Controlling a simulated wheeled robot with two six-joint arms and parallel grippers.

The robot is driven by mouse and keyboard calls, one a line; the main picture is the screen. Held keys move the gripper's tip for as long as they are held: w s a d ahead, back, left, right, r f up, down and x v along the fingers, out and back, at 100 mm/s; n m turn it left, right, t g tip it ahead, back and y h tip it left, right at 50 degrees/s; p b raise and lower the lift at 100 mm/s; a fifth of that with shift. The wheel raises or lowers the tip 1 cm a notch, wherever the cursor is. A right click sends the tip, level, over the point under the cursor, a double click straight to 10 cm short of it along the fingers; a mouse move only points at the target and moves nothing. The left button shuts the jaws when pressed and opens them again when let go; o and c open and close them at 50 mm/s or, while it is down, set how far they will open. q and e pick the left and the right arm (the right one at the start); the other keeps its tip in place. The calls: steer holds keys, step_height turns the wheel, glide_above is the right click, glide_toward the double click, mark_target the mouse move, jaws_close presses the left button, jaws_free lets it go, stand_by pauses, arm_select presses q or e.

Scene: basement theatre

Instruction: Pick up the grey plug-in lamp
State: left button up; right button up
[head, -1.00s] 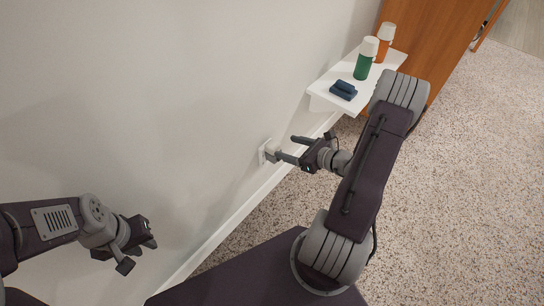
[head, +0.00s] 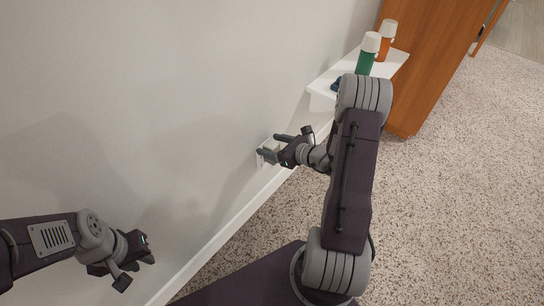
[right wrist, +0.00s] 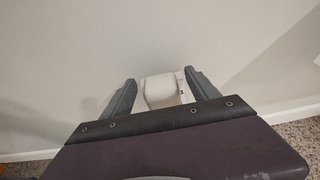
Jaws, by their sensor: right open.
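The grey plug-in lamp (right wrist: 160,90) is a small pale block at a white wall plate low on the wall. In the right wrist view it shows between the two fingers of my right gripper (right wrist: 160,92), which is open with one finger on either side. I cannot tell whether either finger touches it. In the head view the right gripper (head: 267,145) is at the wall and mostly hides the lamp and the plate (head: 260,160). My left gripper (head: 137,271) is open and empty, at the lower left, away from the lamp.
A wooden cabinet (head: 425,70) stands beyond. The speckled carpet (head: 460,200) at right is clear.

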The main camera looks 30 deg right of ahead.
steer(key=shift+r, duration=0.1)
steer(key=c, duration=1.5)
steer(key=shift+s+d+r+p, duration=0.15)
steer(key=shift+r+p, duration=0.15)
steer(key=shift+p, duration=0.15)
steer(key=p+v, duration=0.2)
steer(key=v, duration=0.3)
steer(key=r+p+v, duration=0.1)
steer(key=p+v, duration=0.2)
steer(key=v, duration=0.2)
steer(key=p+v, duration=0.2)
steer(key=v, duration=0.3)
steer(key=shift+r, duration=0.25)
